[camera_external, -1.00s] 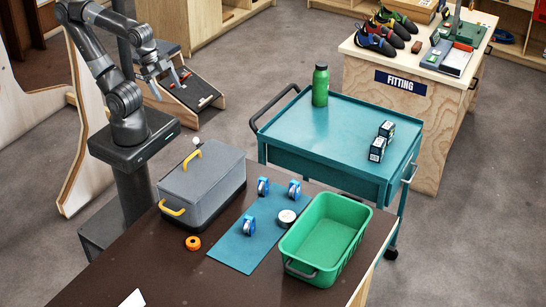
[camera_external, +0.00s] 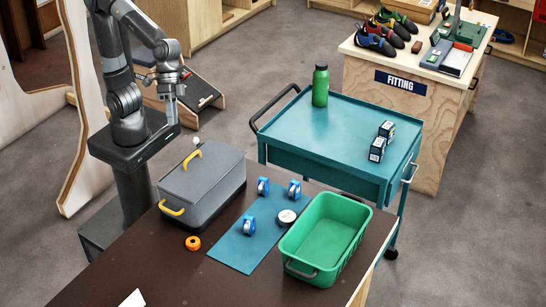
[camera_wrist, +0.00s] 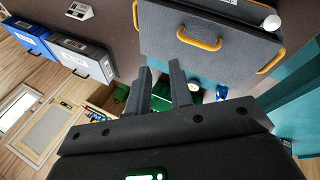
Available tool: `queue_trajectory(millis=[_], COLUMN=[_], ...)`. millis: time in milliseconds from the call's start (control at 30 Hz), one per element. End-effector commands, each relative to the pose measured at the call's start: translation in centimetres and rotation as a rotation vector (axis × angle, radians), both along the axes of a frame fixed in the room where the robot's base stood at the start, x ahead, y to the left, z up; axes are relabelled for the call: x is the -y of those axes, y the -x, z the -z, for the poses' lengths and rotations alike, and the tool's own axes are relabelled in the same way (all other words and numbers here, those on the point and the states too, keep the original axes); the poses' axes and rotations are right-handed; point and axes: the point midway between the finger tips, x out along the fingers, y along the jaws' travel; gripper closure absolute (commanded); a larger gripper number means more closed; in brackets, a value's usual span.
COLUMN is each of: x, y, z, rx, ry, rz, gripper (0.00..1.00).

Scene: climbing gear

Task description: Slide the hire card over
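A white card-like piece (camera_external: 133,299) lies on the dark brown table at the bottom edge of the external view, partly cut off. A small white item with dark marks (camera_wrist: 80,10) shows on the dark table in the wrist view; I cannot tell whether either is the hire card. My gripper (camera_external: 173,119) is beyond the table, behind the grey lidded box, pointing down and touching nothing. In the wrist view its two fingers (camera_wrist: 161,66) stand apart with nothing held between them.
The grey box with yellow handles (camera_external: 205,184) is on the table's far left. A teal cart (camera_external: 345,128) stands behind. The table's front left is clear.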

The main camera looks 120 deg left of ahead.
Motion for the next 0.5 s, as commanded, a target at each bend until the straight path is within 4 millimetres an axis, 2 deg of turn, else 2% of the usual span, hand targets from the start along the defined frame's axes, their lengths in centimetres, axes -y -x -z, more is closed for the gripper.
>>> queue_trajectory(millis=[33,233,500], x=[1.5,7.3,15.6], y=[-1.3,-6.0,-11.5], z=[0.5,2.4,6.5], rx=[-0.034,-0.171,-0.389], ry=[0.037,0.194,0.382], rz=[-0.021,-0.134,-0.303], gripper=[0.84,1.00,1.00])
